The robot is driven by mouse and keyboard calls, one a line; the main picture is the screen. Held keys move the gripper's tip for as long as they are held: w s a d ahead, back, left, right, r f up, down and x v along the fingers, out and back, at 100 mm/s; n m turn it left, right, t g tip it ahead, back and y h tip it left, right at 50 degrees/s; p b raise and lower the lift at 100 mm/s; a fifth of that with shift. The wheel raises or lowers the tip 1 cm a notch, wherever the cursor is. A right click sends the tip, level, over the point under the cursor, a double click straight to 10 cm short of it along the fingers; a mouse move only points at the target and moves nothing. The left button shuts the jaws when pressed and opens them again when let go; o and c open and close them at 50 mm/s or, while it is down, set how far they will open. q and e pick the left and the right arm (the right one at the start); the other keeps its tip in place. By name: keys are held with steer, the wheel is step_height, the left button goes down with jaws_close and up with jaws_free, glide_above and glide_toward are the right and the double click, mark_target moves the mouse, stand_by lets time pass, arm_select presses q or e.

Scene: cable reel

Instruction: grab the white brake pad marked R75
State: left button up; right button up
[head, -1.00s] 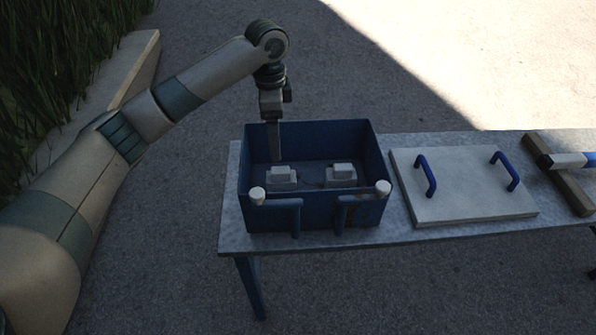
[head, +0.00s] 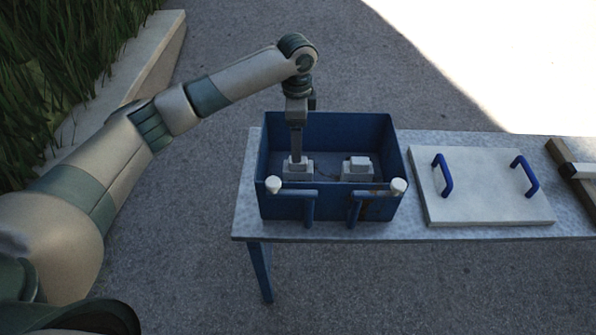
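A blue open box (head: 384,207) on the table holds two pale pads. The left pad (head: 299,172) lies under my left gripper (head: 296,157), and the right pad (head: 358,168) lies apart from it in the right half of the box. No R75 marking is readable on either pad. My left gripper points straight down into the box, its fingertips at the top of the left pad. Its finger gap is too small to make out, so I cannot tell whether it grips the pad. My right gripper is not in view.
The grey table (head: 420,234) carries a white lid (head: 485,208) with two blue handles, right of the box. A wooden bar (head: 572,170) lies at the far right. Two white knobs and blue handles stand at the box's front wall.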

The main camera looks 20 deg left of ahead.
mark_target(298, 165)
arm_select(q)
step_height(298, 165, down, 7)
steer(key=shift+r+p, duration=0.1)
steer(key=shift+p, duration=0.65)
steer(key=shift+d+f+p, duration=0.1)
steer(key=shift+f+p, duration=0.6)
steer(key=shift+f, duration=0.05)
step_height(298, 165, down, 2)
steer(key=shift+f+p, duration=0.2)
steer(key=shift+p, duration=0.2)
steer(key=shift+f, duration=0.6)
steer(key=shift+w, duration=0.1)
steer(key=c, duration=1.9)
steer(key=shift+o, duration=0.2)
